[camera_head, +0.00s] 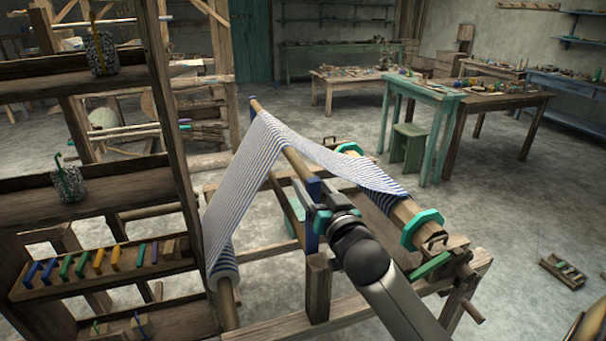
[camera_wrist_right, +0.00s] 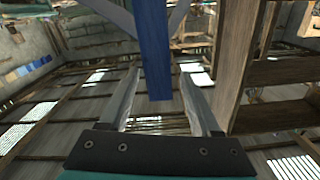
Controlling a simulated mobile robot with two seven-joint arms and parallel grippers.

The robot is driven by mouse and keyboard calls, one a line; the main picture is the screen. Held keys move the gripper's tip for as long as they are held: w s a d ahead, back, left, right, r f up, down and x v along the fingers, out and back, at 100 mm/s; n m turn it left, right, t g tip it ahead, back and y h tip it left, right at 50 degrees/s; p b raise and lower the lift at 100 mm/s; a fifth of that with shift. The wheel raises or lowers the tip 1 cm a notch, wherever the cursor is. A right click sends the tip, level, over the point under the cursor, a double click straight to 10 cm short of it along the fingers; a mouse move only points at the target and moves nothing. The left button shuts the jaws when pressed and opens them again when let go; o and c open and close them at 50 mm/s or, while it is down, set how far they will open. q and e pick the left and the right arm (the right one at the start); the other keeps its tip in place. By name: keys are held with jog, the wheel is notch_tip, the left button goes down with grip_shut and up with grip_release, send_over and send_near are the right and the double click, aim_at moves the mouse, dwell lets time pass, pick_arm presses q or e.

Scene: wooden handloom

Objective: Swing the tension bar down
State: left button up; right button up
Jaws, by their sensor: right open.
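The tension bar (camera_head: 298,165) is a round wooden bar that stands raised on the loom, with blue arms at its ends. Blue-and-white striped cloth (camera_head: 246,165) is draped over it and slopes down on both sides. My right gripper (camera_head: 322,214) is at the near blue arm (camera_head: 313,190); its wrist partly hides that arm's lower part. In the right wrist view the blue arm (camera_wrist_right: 157,60) shows between the two spread fingers. The fingers are open, and I cannot tell whether they touch it. My left gripper is not in view.
A cloth roller with teal rings (camera_head: 422,229) lies to the right of the bar. A wooden rack (camera_head: 90,182) with small coloured pieces stands at the left. Tables and a green stool (camera_head: 407,146) stand farther back. The floor at right is mostly clear.

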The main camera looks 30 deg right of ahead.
aim_at(303, 174)
jog(key=shift+x, duration=3.4)
jog(key=shift+a, duration=0.1)
grip_shut()
